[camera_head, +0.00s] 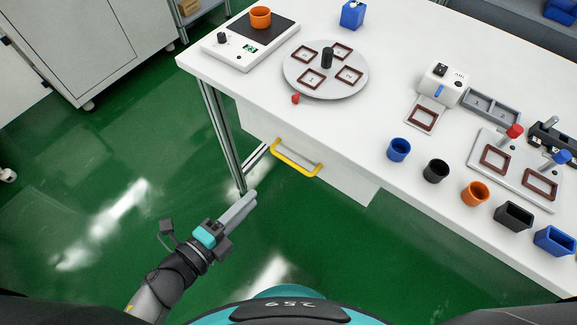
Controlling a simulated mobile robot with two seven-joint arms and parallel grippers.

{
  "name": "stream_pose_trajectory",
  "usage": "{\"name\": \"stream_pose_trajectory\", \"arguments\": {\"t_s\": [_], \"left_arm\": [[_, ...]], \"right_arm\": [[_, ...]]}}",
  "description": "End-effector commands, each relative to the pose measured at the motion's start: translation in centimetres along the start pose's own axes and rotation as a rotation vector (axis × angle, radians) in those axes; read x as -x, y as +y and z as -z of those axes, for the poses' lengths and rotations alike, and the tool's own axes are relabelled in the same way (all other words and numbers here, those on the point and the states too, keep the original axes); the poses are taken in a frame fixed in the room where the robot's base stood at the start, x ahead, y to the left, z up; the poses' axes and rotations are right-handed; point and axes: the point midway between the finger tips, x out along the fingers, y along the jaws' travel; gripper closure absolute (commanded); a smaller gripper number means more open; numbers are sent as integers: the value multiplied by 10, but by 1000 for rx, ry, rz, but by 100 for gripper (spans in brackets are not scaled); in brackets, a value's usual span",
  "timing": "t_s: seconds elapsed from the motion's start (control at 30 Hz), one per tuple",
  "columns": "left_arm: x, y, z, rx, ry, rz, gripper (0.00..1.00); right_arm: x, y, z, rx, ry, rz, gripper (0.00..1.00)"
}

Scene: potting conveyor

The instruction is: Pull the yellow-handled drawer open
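The yellow handle (296,169) is a bracket on the white drawer front (345,182) under the table's near edge. The drawer front sits beneath the tabletop and no open drawer interior shows. My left gripper (254,199) is below and to the left of the handle, over the green floor, apart from the handle. Its two grey fingers lie close together, pointing up and right, with nothing between them. My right gripper is not in view.
A metal table leg (222,138) stands left of the drawer. The white tabletop (330,125) carries a scale (252,45), a round turntable (325,91), several cups and small fixtures. A white cabinet (88,45) stands at upper left. The floor left of the table is mostly clear.

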Motion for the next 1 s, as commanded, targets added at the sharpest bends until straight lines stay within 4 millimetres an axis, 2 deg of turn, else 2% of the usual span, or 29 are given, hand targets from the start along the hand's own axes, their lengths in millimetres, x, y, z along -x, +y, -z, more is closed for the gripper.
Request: {"name": "stream_pose_trajectory", "arguments": {"t_s": [0.13, 0.27, 0.8, 1.0], "left_arm": [[-6, -5, 2, -27, 13, 12, 73], [-22, -6, 2, -25, 13, 14, 73], [-117, -5, 3, -20, 10, 12, 73], [-142, -5, 4, -19, 10, 10, 73]], "right_arm": [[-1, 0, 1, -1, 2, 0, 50], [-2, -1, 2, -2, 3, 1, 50], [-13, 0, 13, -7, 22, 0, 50], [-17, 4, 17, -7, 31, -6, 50]]}}
